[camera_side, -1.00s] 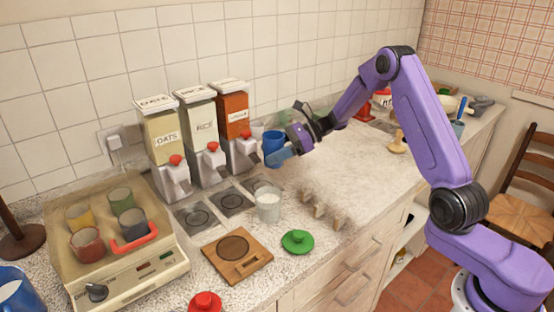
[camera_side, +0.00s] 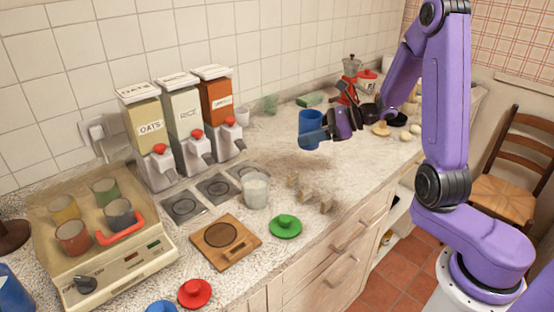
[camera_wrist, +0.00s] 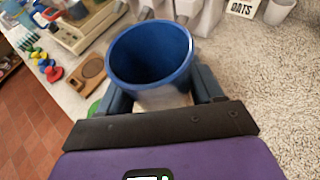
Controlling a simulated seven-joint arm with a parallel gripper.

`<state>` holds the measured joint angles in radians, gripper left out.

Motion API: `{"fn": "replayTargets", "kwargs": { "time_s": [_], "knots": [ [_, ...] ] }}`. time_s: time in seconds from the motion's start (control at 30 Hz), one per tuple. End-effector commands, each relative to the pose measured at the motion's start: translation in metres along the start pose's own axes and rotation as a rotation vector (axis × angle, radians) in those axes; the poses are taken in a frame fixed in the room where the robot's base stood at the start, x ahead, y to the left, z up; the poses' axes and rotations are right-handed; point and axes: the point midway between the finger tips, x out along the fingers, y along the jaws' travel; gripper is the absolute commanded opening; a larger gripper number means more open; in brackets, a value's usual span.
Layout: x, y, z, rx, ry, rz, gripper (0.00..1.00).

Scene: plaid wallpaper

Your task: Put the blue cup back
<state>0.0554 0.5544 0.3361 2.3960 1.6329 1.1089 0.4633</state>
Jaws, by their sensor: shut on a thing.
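The blue cup (camera_side: 311,122) is upright in my gripper (camera_side: 318,139), above the counter and to the right of the dispensers. In the wrist view the cup (camera_wrist: 150,55) sits between the two fingers (camera_wrist: 163,95), its open mouth facing the camera and its inside blue. My gripper is shut on the cup's side. The cup's lower part is partly hidden by a finger in the side view.
Three dispensers (camera_side: 190,120) stand at the wall. A machine with several cups (camera_side: 100,240) is at left. Pans and pots (camera_side: 395,118) are behind my arm.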

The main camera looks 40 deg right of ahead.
Motion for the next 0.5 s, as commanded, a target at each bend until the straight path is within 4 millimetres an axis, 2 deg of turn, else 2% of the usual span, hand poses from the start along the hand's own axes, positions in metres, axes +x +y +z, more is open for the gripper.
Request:
{"fn": "replayTargets", "kwargs": {
  "time_s": [0.43, 0.5],
  "knots": [
    [0.071, -0.058, -0.011, -0.001, 0.001, 0.004, 0.31],
    [0.080, -0.064, -0.017, 0.002, 0.001, 0.005, 0.31]
  ]
}}
